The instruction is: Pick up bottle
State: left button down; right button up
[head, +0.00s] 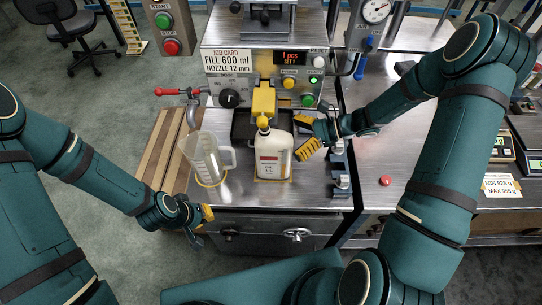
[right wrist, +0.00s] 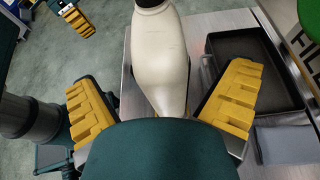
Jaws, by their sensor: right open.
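A white bottle (head: 273,160) with a red and white label stands upright on the metal bench in front of the filling machine. It also shows in the right wrist view (right wrist: 160,60), between the two yellow-padded fingers. My right gripper (head: 307,138) is open just to the right of the bottle in the head view. In the right wrist view the open right gripper (right wrist: 162,98) has a finger on each side of the bottle, with gaps visible. My left gripper (head: 200,218) is low at the bench's front left, away from the bottle; its opening is unclear.
A clear measuring jug (head: 207,158) stands left of the bottle. A dark tray (head: 240,124) lies behind it, under the machine's yellow nozzle part (head: 263,98). The machine panel (head: 270,75) rises behind. Small metal fittings (head: 341,165) stand at the right edge.

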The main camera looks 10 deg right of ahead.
aim_at(275, 141)
jog(key=shift+s+a+f, duration=0.1)
jog(key=shift+s+a, duration=0.05)
jog(key=shift+a, duration=0.35)
jog(key=shift+w+x, duration=0.1)
jog(key=shift+x, duration=1.25)
jog(key=shift+w+x, duration=0.15)
jog(key=shift+x, duration=1.2)
jog(key=c, duration=1.3)
